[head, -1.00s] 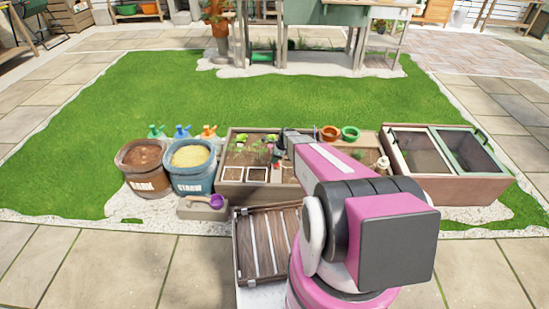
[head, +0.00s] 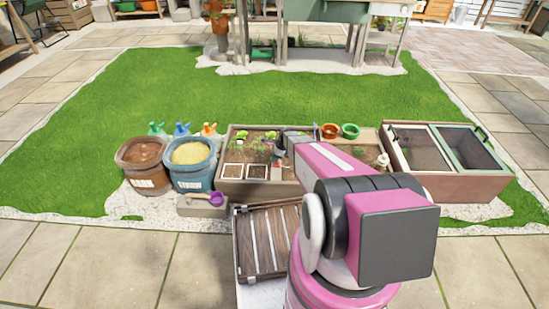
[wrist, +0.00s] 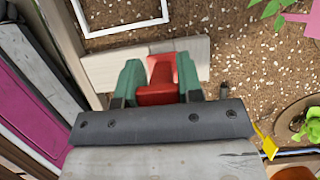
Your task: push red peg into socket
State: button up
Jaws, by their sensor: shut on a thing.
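The red peg (wrist: 157,82) is between the two green fingers of my gripper (wrist: 160,80) in the wrist view. My gripper is shut on it. Beneath and beyond the peg lies a pale flat block (wrist: 107,68) on brown soil. The socket itself cannot be made out; the peg and fingers cover the middle of the block. I cannot tell whether the peg touches it. In the head view a small red patch (head: 279,162) shows at my gripper over the wooden planter bed (head: 255,189), with my arm hiding much of the right side.
A white square frame (wrist: 125,28) lies on the soil close to the block. Seedlings (head: 265,146) grow in the bed. Two buckets (head: 188,178) and a purple scoop (head: 216,198) stand left. Orange and green pots (head: 350,131) stand behind; a cold frame (head: 465,185) is right.

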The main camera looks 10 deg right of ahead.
jog(key=shift+f, duration=0.1)
jog(key=o, duration=0.9)
jog(key=w+v, duration=0.1)
jog(key=v, duration=1)
jog(key=s+a+r+n+h, duration=0.1)
jog(key=s+r+n, duration=0.5)
jog(key=s, duration=0.3)
jog(key=s+a+r+n+h, duration=0.1)
jog(key=s+r+n+h, duration=0.1)
jog(key=s+r+n, duration=0.5)
jog(key=s+a+r+n+h, duration=0.1)
jog(key=s+r+n, duration=0.6)
jog(key=s, duration=0.4)
jog(key=shift+s+a+r+g+h, duration=0.15)
jog(key=shift+s+r+g+h, duration=0.2)
jog(key=shift+r, duration=0.3)
